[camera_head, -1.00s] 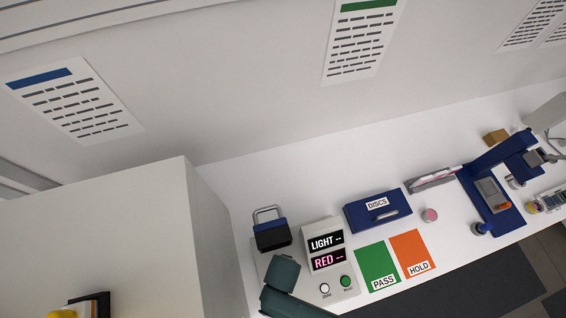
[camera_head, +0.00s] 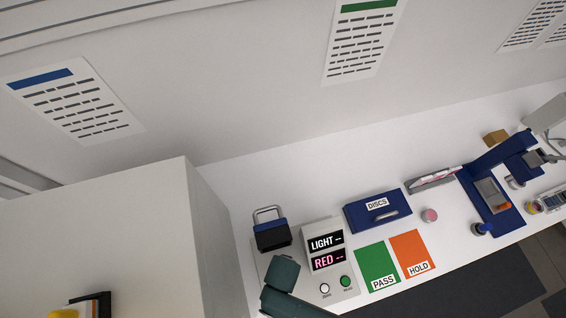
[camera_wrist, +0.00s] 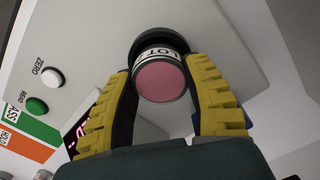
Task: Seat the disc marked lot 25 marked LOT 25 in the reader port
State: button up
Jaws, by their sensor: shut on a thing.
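The disc (camera_wrist: 159,82), a short pink-faced cylinder with a white label reading "LOT" and a partly hidden number, is between the yellow fingers of my gripper (camera_wrist: 160,88) in the wrist view. My gripper is shut on it. The dark round reader port (camera_wrist: 137,45) is directly behind the disc, ringing its far end. I cannot tell whether the disc is inside the port or just above it. In the head view, the reader (camera_head: 344,287) shows "LIGHT --" and "RED --". My arm hides the port and gripper there.
A black-and-blue block with a handle (camera_head: 271,235) stands behind the reader. Green PASS (camera_head: 374,262) and orange HOLD (camera_head: 409,250) mats lie to its right. A blue DISCS box (camera_head: 365,215) is behind them, with another pink disc (camera_head: 429,215) beside it.

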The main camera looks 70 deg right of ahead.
jog(key=shift+f+b, duration=0.45)
jog(key=shift+f, duration=0.35)
jog(key=o, duration=1.3)
notch_tip(320, 180, up, 12)
